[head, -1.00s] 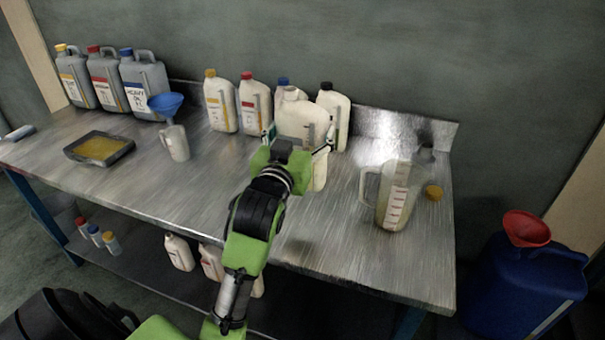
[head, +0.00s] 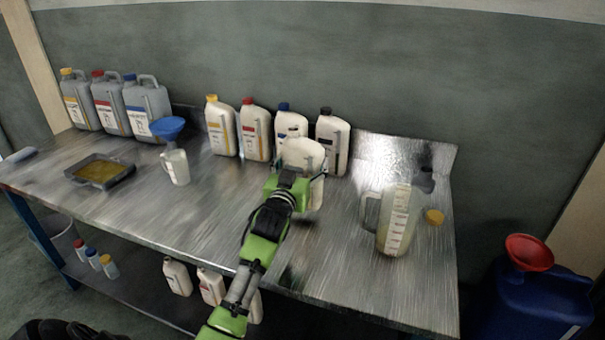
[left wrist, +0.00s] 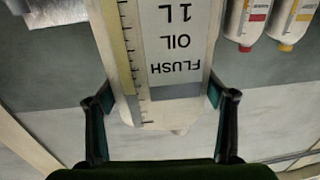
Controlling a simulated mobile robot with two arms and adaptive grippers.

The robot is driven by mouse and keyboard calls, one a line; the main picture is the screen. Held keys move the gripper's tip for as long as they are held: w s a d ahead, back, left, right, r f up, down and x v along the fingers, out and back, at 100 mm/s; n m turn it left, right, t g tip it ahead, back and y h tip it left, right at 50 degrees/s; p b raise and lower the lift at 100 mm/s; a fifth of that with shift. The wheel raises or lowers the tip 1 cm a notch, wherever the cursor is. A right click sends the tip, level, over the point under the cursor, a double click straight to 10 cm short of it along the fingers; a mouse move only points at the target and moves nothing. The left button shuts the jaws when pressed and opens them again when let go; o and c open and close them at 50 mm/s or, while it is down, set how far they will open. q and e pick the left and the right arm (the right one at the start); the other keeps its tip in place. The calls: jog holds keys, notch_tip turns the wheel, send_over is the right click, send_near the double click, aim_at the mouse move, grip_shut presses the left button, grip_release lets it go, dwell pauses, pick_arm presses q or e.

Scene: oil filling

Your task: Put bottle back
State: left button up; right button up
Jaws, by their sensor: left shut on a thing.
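My left gripper (head: 294,174) is shut on a white oil bottle (head: 303,153) above the middle of the metal table (head: 225,205). Its arm hides the lower part of this bottle. In the left wrist view the bottle (left wrist: 172,60) is between both fingers (left wrist: 160,100), and its label reads "FLUSH OIL 1L" upside down. Behind it stands a row of white bottles with yellow (head: 221,128), red (head: 255,132), blue (head: 290,125) and black (head: 333,140) caps. I see no cap on the held bottle. My right gripper is not in view.
A measuring jug (head: 398,222) and a loose yellow cap (head: 434,216) are at right. A blue drum (head: 535,300) with a red funnel stands right of the table.

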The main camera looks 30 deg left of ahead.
aim_at(302, 174)
pick_arm(q)
jog(key=shift+w+a+f, duration=0.1)
jog(key=shift+w+a, duration=0.05)
jog(key=shift+f, duration=1.5)
jog(key=shift+f, duration=0.15)
jog(key=o, duration=2.1)
jog(key=shift+f, duration=0.15)
jog(key=shift+c, duration=0.2)
jog(key=v, duration=1.2)
